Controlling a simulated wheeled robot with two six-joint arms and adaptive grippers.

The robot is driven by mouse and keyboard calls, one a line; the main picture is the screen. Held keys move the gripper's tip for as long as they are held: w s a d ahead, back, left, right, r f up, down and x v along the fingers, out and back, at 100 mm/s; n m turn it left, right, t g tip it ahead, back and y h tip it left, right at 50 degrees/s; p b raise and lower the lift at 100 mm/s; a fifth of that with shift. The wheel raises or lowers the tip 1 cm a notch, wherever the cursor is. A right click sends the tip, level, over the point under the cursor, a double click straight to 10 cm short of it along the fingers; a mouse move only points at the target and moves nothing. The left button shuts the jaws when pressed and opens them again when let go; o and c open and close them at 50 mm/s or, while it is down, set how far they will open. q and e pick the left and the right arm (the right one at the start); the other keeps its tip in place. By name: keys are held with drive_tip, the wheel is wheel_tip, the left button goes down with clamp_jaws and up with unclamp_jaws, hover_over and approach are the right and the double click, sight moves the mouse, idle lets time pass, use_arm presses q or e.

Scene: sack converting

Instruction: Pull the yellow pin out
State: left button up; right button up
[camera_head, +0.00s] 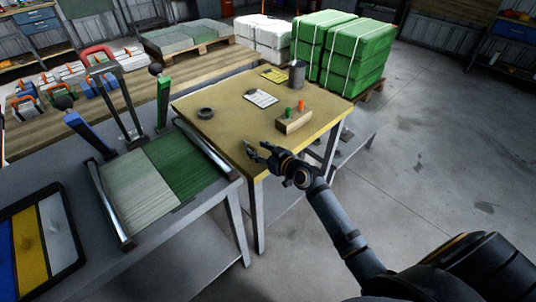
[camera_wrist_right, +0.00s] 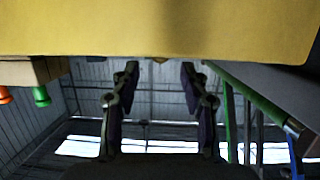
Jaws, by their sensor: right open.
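I cannot make out a yellow pin in either view. A wooden block (camera_head: 294,122) on the yellow table holds a green pin (camera_head: 289,112) and an orange pin (camera_head: 301,105). In the upside-down right wrist view the block (camera_wrist_right: 20,72), green pin (camera_wrist_right: 41,96) and orange pin (camera_wrist_right: 5,95) show at the left edge. My right gripper (camera_head: 256,150) is by the table's near edge, left of and nearer than the block. In the wrist view the right gripper (camera_wrist_right: 160,70) is open, with nothing clearly held. My left gripper is out of view.
The yellow table (camera_head: 225,118) also bears a dark ring (camera_head: 205,113), a white sheet (camera_head: 261,98), a yellow card (camera_head: 273,76) and a grey canister (camera_head: 297,74). A metal bench with a grey-and-green panel (camera_head: 185,160) stands left. Floor at right is clear.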

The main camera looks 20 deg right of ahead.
drive_tip(key=v, duration=0.8)
drive_tip(key=shift+s, duration=0.1)
